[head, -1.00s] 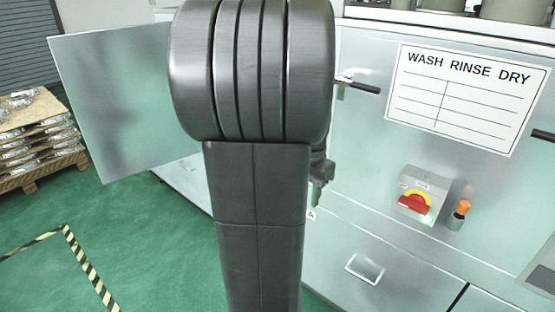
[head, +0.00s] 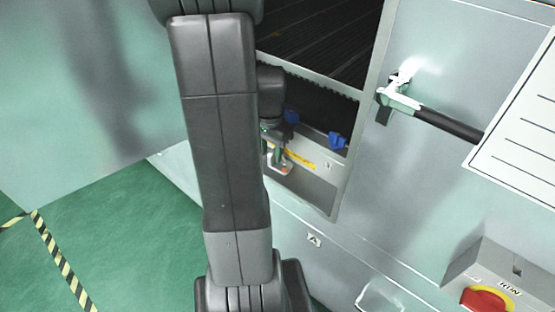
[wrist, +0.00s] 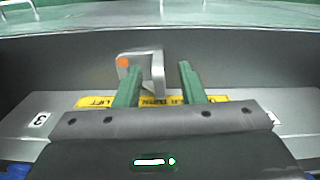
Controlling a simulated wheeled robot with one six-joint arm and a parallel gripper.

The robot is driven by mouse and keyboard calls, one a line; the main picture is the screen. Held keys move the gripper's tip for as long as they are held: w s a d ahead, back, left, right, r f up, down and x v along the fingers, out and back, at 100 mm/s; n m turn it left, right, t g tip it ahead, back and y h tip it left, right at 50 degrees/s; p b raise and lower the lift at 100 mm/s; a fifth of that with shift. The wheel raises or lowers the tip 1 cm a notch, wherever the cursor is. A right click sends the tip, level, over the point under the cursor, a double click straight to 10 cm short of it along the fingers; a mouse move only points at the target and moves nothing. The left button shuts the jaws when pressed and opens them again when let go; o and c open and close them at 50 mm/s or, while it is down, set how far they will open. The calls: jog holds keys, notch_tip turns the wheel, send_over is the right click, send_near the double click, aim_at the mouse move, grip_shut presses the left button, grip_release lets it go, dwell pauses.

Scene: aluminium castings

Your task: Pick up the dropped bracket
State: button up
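The bracket (wrist: 150,60) is a silver angled casting with an orange mark on its left part. In the wrist view it stands just past my fingertips, with its right part in the gap between them and its left part beyond the left finger. My gripper (wrist: 160,67) is open, with two green fingers apart. The left finger hides some of the bracket's lower part, and I cannot tell whether they touch. In the head view my gripper (head: 272,152) is small and partly behind my arm, inside the machine's opening, low near the sill.
A blue part (head: 337,141) sits at the opening's right side. A door handle (head: 430,117) is on the panel at right. The open door (head: 80,90) stands at left, above clear green floor.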

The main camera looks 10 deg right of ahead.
jog(key=shift+s+f, duration=0.1)
jog(key=shift+f, duration=0.55)
grip_shut()
